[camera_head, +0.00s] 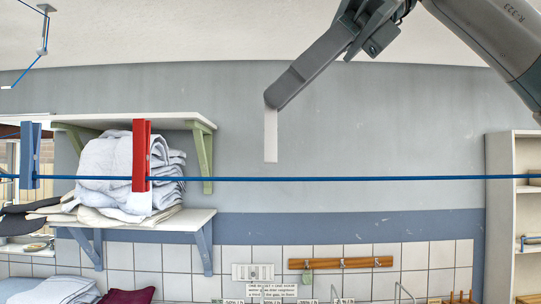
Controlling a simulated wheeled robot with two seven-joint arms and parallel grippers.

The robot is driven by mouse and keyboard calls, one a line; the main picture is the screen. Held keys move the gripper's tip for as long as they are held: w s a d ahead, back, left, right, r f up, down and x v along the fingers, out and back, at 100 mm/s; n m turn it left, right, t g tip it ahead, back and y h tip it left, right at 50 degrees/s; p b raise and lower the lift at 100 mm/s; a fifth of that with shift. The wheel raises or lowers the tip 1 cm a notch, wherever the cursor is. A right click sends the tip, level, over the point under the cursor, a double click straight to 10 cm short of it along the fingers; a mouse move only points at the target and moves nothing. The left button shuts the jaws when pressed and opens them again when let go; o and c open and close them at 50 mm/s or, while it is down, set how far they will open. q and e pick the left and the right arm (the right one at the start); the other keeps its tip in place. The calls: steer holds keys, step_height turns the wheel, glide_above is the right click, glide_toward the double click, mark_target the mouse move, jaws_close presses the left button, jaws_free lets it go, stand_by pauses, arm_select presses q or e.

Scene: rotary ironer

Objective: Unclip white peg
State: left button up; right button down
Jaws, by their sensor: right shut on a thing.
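The white peg (271,135) hangs upright from the tip of my right gripper (276,98), which is shut on it. The peg's lower end is above the blue line (350,179), with a small gap between them in the picture. A red peg (141,155) and a blue peg (30,155) are clipped on the line at the left. Dark, flat, finger-like shapes at the left edge may be part of my left gripper, but I cannot make out its jaws.
Behind the line, wall shelves (150,222) hold folded white towels (108,165). A peg rail (341,263) is on the tiled wall, and a pale shelf unit (499,200) stands at right. The line is bare right of the red peg.

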steer(key=shift+s+r, duration=0.2)
steer(key=shift+r, duration=0.55)
stand_by(0.3)
